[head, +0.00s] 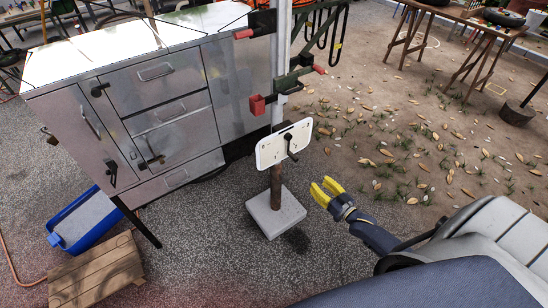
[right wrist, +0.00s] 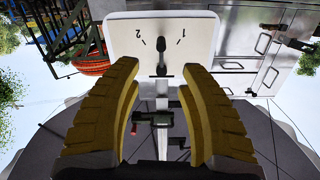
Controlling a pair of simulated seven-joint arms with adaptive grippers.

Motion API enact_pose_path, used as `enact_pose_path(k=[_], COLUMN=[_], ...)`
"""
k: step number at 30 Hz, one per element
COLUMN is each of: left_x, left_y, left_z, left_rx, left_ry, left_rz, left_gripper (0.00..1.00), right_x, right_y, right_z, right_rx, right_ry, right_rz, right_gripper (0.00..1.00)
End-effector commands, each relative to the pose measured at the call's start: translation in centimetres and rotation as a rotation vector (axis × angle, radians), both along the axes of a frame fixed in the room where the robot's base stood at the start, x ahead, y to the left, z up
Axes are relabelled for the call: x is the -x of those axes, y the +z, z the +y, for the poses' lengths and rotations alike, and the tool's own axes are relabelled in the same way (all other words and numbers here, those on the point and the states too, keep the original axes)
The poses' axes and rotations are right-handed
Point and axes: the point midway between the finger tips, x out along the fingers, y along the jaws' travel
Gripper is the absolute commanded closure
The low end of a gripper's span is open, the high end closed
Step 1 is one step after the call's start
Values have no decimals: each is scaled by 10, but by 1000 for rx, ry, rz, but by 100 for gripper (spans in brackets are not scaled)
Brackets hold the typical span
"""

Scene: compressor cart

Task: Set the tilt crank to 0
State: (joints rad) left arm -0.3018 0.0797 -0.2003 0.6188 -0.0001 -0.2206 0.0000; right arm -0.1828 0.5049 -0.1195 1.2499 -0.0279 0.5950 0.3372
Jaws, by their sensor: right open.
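The tilt crank (head: 291,146) is a black lever on the front of a white plate (head: 270,149), which stands on a brown post (head: 276,185) with a square concrete base. In the right wrist view the dark crank (right wrist: 161,62) lies between the upside-down numerals 2 and 1 on the plate (right wrist: 126,24); I see no 0. My right gripper (head: 326,191) has yellow fingers and is open and empty, to the lower right of the plate and apart from it. In the right wrist view its fingers (right wrist: 161,115) flank the crank's line without touching it. My left gripper is not in view.
A grey metal cabinet (head: 180,110) stands behind and left of the post. Red-handled clamps (head: 257,104) sit on the pole above the plate. A blue bin (head: 83,222) and a wooden crate (head: 98,272) are at lower left. Ground right of the post is open, with scattered leaves.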

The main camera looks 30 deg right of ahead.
Motion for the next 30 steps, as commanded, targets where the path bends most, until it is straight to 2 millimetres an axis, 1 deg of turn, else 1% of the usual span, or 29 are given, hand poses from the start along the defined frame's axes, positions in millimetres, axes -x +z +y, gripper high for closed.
enact_pose_path(k=[1,5,8,11,24,30], left_x=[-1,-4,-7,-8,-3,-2], left_y=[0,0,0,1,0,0], left_z=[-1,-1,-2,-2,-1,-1], left_rx=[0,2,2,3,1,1], left_ry=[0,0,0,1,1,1], left_rz=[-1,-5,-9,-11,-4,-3], left_gripper=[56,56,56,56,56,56], right_x=[1,-2,-8,-21,-94,-124], right_y=[4,11,11,11,10,10], right_z=[1,3,4,5,16,21], right_rx=[-27,-70,-79,-78,-76,-77], right_ry=[4,8,8,7,6,6], right_rz=[-15,-37,-36,-37,-35,-34], right_gripper=[59,59,59,59,59,59])
